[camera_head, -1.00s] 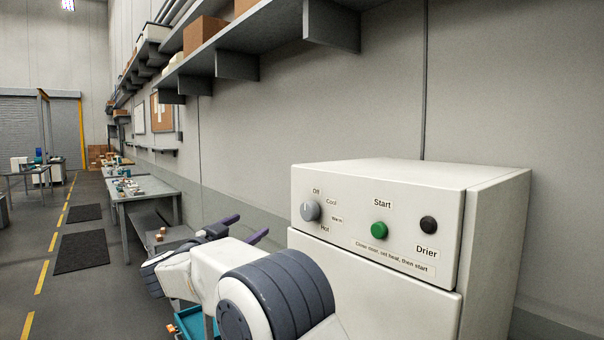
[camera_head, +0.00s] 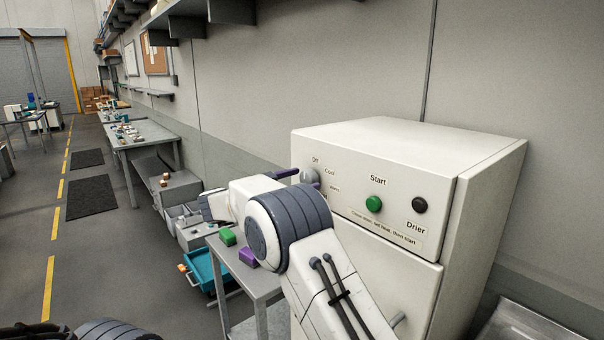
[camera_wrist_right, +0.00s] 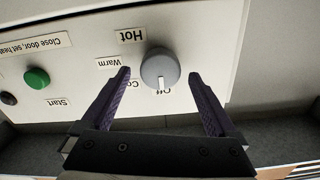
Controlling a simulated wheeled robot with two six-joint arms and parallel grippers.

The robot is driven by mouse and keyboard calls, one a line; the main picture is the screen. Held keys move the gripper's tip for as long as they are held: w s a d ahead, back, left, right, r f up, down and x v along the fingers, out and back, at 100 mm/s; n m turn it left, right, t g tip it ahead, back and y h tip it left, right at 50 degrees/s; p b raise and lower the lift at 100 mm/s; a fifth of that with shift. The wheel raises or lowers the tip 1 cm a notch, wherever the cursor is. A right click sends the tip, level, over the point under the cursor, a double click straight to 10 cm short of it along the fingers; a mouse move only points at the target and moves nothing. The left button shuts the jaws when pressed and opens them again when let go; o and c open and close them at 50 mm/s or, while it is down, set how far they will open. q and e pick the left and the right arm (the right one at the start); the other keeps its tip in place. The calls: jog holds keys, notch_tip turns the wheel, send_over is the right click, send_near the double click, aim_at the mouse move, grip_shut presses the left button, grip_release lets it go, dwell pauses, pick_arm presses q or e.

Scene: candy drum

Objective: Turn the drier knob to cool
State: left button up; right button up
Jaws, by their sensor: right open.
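The drier (camera_head: 400,185) is a white box with a grey knob (camera_head: 309,175) at the left of its front panel. The knob also shows in the right wrist view (camera_wrist_right: 159,66), upside down, with its white mark at the Off label (camera_wrist_right: 168,91). The Cool label (camera_wrist_right: 133,84) is partly hidden by a finger; Warm and Hot can be read. My right gripper (camera_wrist_right: 160,79) is open, with its purple fingers on either side of the knob in that view. No contact is visible. In the head view my right gripper (camera_head: 301,178) is at the knob, partly hidden by my wrist.
A green start button (camera_head: 374,204) and a black button (camera_head: 419,205) are right of the knob. A small grey table (camera_head: 262,285) with green and purple blocks stands below my right arm, near a teal bin (camera_head: 208,272). Open floor lies left.

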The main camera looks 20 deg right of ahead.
jog(key=shift+w+d, duration=0.2)
jog(key=shift+d, duration=0.35)
jog(key=c, duration=1.4)
jog(key=shift+s+f+m+b, duration=0.1)
jog(key=shift+f+m+b, duration=0.05)
jog(key=shift+m+b, duration=2.4)
jog(key=shift+s+f+m+b, duration=0.1)
jog(key=shift+f+m+b, duration=0.05)
jog(key=shift+m+b, duration=2.4)
jog(key=shift+b, duration=0.3)
